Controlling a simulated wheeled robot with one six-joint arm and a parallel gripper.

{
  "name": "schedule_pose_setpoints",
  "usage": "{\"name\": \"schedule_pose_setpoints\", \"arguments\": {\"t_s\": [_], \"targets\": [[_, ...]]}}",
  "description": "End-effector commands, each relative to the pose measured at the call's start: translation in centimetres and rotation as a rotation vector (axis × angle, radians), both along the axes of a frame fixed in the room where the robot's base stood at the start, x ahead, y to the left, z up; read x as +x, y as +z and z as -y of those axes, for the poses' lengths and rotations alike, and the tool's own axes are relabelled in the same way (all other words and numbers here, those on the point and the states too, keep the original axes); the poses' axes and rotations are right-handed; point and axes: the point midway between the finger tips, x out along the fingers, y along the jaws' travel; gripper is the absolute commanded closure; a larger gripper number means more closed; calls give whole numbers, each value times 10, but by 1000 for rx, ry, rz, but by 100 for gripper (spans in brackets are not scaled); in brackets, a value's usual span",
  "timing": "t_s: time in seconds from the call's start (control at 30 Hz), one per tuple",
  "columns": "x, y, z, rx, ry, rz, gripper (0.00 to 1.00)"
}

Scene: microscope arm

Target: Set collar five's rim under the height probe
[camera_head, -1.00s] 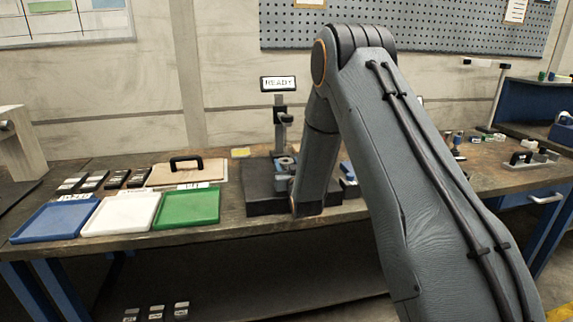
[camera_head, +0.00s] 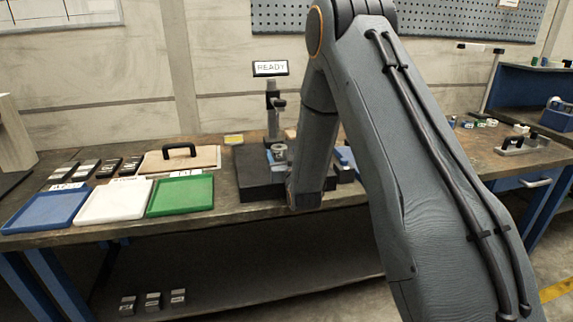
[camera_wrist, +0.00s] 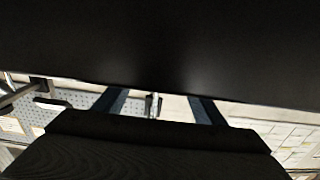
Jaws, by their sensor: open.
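The height probe (camera_head: 273,103) stands on a column over a dark block (camera_head: 250,178) on the workbench, with a READY display (camera_head: 271,68) above it. A small grey ring-shaped part (camera_head: 279,150) shows below the probe, beside my arm. I cannot tell whether it is collar five, or whether its rim is under the probe tip. My gripper (camera_wrist: 158,107) is open in the wrist view, its two dark blue fingers apart. A thin pale upright thing (camera_wrist: 153,105) shows between them, too small to identify. My arm hides the gripper in the head view.
Blue (camera_head: 45,208), white (camera_head: 114,203) and green (camera_head: 181,196) trays line the bench's front left. A handled board (camera_head: 180,159) and several dark labelled blocks lie behind them. Small parts stand on the right bench. Several small blocks sit on the lower shelf.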

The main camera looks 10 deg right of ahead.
Motion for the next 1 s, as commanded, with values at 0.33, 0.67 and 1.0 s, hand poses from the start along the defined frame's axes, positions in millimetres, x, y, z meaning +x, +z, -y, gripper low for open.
{"name": "schedule_pose_setpoints", "arguments": {"t_s": [0.33,0.67,1.0], "targets": [[-65,-1,0,0,0,-1,36],[-81,0,0,0,0,0,36],[-81,0,2,0,-3,0,36]]}}
